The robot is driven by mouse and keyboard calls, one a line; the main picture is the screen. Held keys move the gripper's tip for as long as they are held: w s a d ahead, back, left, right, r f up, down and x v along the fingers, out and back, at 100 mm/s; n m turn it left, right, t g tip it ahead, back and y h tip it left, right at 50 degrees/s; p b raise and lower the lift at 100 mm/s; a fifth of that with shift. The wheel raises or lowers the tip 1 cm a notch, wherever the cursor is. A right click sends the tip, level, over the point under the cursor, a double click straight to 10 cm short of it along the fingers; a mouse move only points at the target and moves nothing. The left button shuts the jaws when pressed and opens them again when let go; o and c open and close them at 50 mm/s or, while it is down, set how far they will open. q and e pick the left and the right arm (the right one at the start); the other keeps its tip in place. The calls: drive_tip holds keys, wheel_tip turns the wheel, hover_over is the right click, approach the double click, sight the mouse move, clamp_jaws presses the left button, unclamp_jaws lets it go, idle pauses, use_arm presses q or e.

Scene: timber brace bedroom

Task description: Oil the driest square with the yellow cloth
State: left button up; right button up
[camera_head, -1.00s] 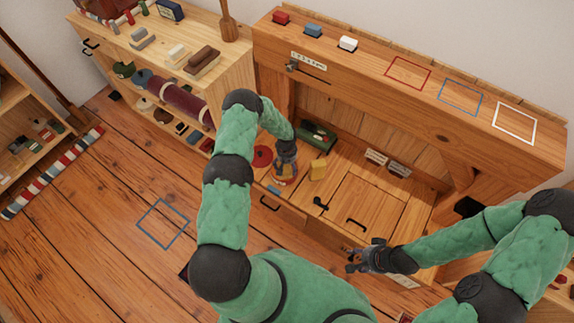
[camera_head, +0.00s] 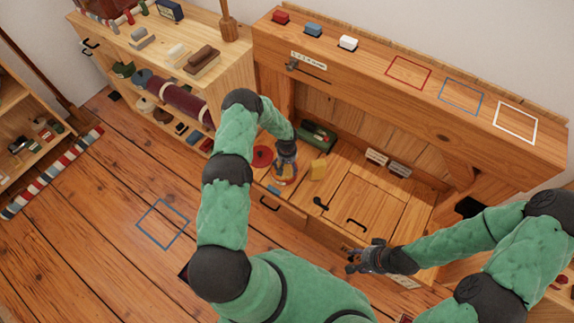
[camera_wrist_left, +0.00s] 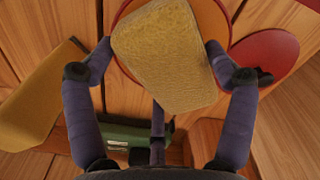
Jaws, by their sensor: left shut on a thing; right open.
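My left gripper (camera_head: 284,165) reaches down into the bench recess. In the left wrist view, its fingers (camera_wrist_left: 165,65) are shut on a thick, pale yellow cloth (camera_wrist_left: 165,55) with a woven texture. The cloth is over a round orange-and-red dish (camera_wrist_left: 215,18); whether they touch is unclear. A mustard-yellow block (camera_head: 318,169) stands to the right of the gripper. Red (camera_head: 409,72), blue (camera_head: 460,96) and white (camera_head: 515,122) outlined squares lie on the bench top. A blue outlined square (camera_head: 163,224) is on the floor. Which is driest cannot be seen. My right gripper (camera_head: 355,258) is open and empty at the bench front.
A red disc (camera_head: 262,156) and a green box (camera_head: 318,135) lie close to the left gripper. The floor at left is mostly clear.

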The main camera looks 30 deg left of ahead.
idle(0.3)
use_arm(q)
drive_tip(key=shift+r+p, duration=1.9)
drive_tip(key=shift+r, duration=1.6)
